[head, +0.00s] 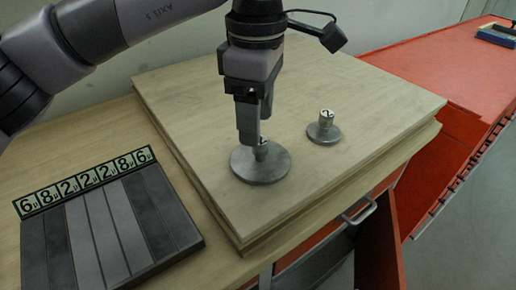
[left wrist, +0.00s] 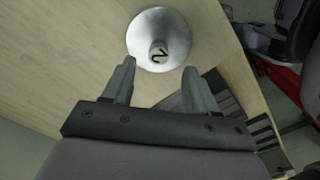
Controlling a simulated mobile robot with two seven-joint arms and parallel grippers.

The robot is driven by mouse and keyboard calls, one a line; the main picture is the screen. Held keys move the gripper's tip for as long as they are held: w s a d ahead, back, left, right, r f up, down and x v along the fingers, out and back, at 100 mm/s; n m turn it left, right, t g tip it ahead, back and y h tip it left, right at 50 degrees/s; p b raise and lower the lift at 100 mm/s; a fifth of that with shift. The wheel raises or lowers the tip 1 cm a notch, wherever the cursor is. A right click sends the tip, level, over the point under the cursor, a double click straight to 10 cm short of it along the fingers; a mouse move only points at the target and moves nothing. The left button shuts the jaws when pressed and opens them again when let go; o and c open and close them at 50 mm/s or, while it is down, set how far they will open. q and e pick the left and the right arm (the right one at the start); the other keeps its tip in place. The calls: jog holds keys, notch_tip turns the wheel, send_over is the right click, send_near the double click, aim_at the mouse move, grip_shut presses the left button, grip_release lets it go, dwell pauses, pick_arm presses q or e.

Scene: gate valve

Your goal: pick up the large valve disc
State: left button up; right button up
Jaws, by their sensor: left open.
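The large valve disc (head: 259,163) is a round grey metal plate with a short numbered stem, lying flat on the raised wooden board. My left gripper (head: 249,128) points down at its stem in the head view and partly hides it. In the left wrist view the large disc (left wrist: 150,25) lies just ahead of the open fingers (left wrist: 154,80), its stem marked 2 near the gap between the tips. Nothing is between the fingers that I can make out. A smaller disc (head: 324,131) with a stem marked 2 stands to the right. My right gripper is not seen.
The wooden board (head: 400,110) has free room around both discs. A dark panel with numbered tiles (head: 88,180) sits lower left on the wooden table. A red cabinet (head: 430,75) with open drawers stands to the right.

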aim_at(260, 152)
pick_arm(q)
jog(key=f, duration=0.3)
jog(key=f+p, duration=0.1)
jog(key=f, duration=0.1)
jog(key=shift+d+f, duration=0.25)
jog(key=c, duration=1)
jog(key=shift+w+r, duration=0.1)
grip_shut()
